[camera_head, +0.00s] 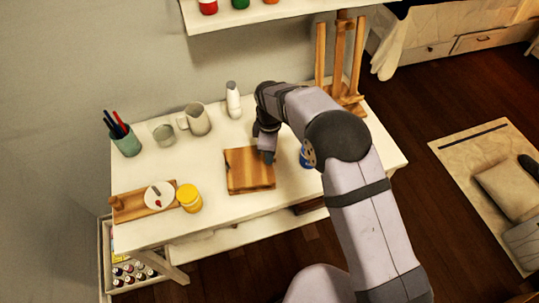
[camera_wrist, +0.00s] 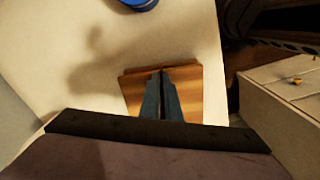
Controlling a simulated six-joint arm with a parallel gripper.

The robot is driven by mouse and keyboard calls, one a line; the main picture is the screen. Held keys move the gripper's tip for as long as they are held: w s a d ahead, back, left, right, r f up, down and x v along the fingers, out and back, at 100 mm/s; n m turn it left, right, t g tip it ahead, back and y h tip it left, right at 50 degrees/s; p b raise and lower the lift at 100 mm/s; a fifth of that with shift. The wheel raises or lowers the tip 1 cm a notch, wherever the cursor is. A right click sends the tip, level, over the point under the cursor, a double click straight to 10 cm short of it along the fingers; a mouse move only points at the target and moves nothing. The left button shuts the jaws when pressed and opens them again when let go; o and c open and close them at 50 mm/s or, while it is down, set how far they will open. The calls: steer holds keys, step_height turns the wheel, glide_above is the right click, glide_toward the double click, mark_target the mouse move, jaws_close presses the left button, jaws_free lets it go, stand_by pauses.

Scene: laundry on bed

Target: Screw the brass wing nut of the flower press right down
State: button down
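The flower press (camera_head: 248,175) is a flat square of striped wood lying on the white table in the head view. In the wrist view the press (camera_wrist: 190,80) lies under my fingers. My gripper (camera_head: 267,157) points down at the right part of the press. In the wrist view my gripper (camera_wrist: 160,72) has its two dark fingers close together, with only a thin line between them. I cannot see the brass wing nut in either view. I cannot tell whether the fingertips touch the press or hold anything.
A blue jar (camera_head: 304,158) stands just right of the press, partly behind my arm. A yellow jar (camera_head: 189,198), a palette board (camera_head: 130,207), a jug (camera_head: 195,119), a white bottle (camera_head: 233,100) and an easel (camera_head: 340,60) surround it. The table front is clear.

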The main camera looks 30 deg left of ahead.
steer(key=m, duration=0.5)
steer(key=shift+m, duration=0.3)
steer(key=m, duration=0.6)
steer(key=shift+r+b, duration=0.1)
steer(key=shift+b, duration=0.3)
steer(key=m, duration=0.5)
steer(key=shift+m, duration=0.4)
steer(key=m, duration=0.6)
steer(key=c, duration=2)
jaws_free()
